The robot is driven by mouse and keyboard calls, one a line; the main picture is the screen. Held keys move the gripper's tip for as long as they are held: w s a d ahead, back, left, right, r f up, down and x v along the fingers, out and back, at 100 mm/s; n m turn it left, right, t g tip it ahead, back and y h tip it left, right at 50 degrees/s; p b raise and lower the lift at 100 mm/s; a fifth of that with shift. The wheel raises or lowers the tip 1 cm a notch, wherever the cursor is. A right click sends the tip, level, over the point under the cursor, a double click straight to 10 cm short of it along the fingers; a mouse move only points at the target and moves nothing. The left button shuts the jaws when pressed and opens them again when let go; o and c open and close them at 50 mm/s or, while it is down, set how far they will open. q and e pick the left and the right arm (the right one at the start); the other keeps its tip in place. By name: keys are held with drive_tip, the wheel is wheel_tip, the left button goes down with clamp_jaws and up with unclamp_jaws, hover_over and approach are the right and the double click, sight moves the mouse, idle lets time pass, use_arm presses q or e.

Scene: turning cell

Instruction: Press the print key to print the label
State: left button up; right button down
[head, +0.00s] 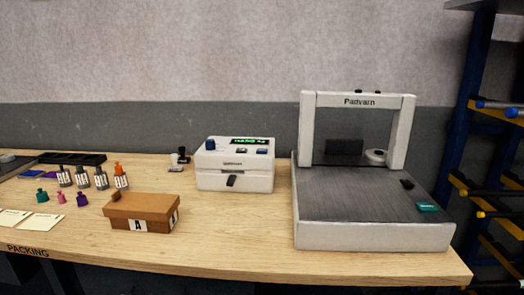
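A white label printer (235,172) with a small green lit display (249,141) stands at the middle back of the wooden bench. On its sloped top are a dark blue knob (210,143) and small keys (242,151). The marking on the keys is too small to read, so I cannot tell which one is the print key. A dark tab (232,181) shows low on its front face, and no label can be made out there. Neither of my grippers is in the head view.
A large grey-white machine with a portal frame (309,130) fills the bench's right side. A brown box (140,217) marked A stands front left of the printer. Several small bottles (101,178) stand further left. The bench (240,235) before the printer is clear.

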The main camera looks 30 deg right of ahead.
use_arm(q)
drive_tip(key=shift+s+f, duration=0.2)
drive_tip(key=shift+s, duration=0.1)
idle(0.4)
drive_tip(key=shift+w+r, duration=0.15)
drive_tip(key=shift+w, duration=0.1)
idle(0.5)
